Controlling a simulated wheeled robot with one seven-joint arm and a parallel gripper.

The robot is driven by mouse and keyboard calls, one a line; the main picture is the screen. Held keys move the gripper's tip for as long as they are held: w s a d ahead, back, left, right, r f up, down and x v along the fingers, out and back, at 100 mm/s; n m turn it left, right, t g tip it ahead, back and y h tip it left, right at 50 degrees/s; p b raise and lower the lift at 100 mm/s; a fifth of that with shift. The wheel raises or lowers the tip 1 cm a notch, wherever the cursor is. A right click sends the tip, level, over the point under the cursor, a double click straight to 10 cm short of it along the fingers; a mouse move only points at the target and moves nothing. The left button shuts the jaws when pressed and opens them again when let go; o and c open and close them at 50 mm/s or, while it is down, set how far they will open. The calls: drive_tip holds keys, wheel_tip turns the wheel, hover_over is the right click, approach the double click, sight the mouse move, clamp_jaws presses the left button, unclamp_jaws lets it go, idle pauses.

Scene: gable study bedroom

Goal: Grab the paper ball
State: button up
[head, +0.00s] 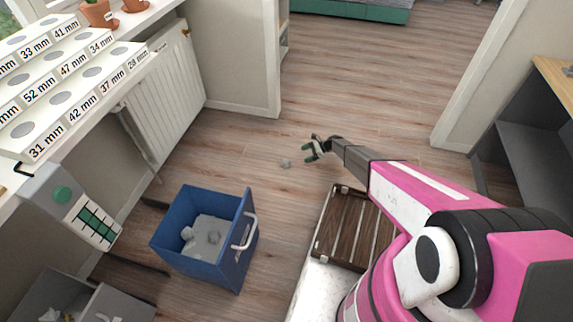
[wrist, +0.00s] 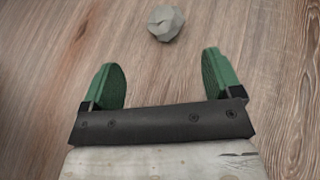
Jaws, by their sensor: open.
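A small crumpled grey paper ball (head: 285,163) lies on the wooden floor, just left of my gripper (head: 313,150) in the head view. In the wrist view the paper ball (wrist: 166,23) sits at the top, ahead of the fingertips and roughly between their lines. My gripper also shows in the wrist view (wrist: 162,82), with its two green fingers spread wide and nothing between them. The ball is apart from both fingers.
A blue bin (head: 190,255) with crumpled paper inside stands on the floor at lower left. A brown slatted crate (head: 330,222) is beside my arm. A white radiator (head: 165,95) and labelled stepped rack (head: 60,105) are at left. Floor around the ball is clear.

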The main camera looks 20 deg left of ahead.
sight(286, 163)
drive_tip(key=shift+m, duration=0.4)
drive_tip(key=a+f, duration=0.1)
drive_tip(key=a, duration=0.1)
drive_tip(key=s+a+f, duration=0.1)
drive_tip(key=a+f, duration=0.1)
drive_tip(key=s+a+f, duration=0.1)
drive_tip(key=a, duration=0.1)
drive_tip(key=shift+f, duration=0.2)
drive_tip(key=shift+y, duration=0.3)
drive_tip(key=shift+x, duration=3.15)
drive_tip(key=shift+s+d+f, duration=0.1)
drive_tip(key=shift+s+d, duration=0.1)
drive_tip(key=c, duration=1)
